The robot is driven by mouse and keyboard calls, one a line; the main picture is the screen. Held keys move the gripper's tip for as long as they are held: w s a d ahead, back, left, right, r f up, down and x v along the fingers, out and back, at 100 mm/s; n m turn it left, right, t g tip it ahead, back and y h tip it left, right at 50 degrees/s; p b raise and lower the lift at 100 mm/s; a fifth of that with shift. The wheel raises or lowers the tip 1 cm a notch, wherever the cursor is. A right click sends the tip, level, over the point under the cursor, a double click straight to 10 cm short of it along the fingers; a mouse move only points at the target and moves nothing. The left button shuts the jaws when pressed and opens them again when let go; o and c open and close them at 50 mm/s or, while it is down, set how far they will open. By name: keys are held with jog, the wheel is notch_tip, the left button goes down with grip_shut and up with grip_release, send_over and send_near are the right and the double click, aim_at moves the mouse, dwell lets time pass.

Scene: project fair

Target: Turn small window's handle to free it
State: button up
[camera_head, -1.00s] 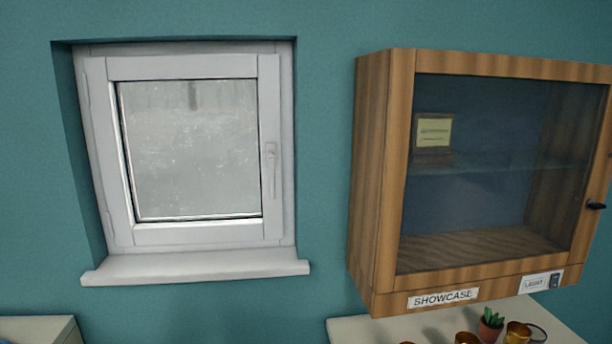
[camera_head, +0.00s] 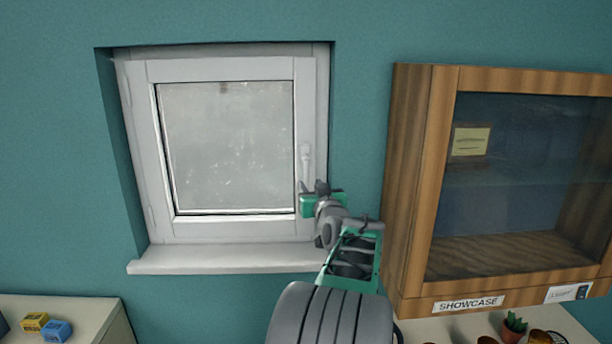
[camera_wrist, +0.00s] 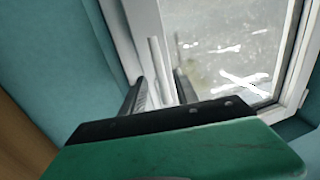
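The small window (camera_head: 225,68) is shut in its white frame in the wall. Its white handle (camera_head: 305,158) hangs straight down on the right side of the sash. My gripper (camera_head: 321,187) is at the handle's lower end and hides part of it. In the wrist view, my gripper (camera_wrist: 160,85) is open, with one dark finger on each side of the handle (camera_wrist: 158,62). Gaps show between the handle and both fingers. Whether any part of the gripper touches the sash I cannot tell.
A wooden showcase (camera_head: 412,185) with a glass door hangs on the wall right of the window, close to my arm. The white sill (camera_head: 200,259) juts out below. A counter at lower left holds yellow (camera_head: 35,321) and blue (camera_head: 57,331) blocks. A potted plant (camera_head: 514,325) stands lower right.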

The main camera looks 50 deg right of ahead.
aim_at(307, 181)
jog(key=p+x, duration=0.1)
jog(key=x, duration=0.4)
jog(key=shift+w+d+p, duration=0.1)
jog(key=shift+w+p, duration=0.05)
jog(key=shift+p, duration=0.2)
jog(key=shift+c, duration=0.3)
grip_shut()
dwell(0.7)
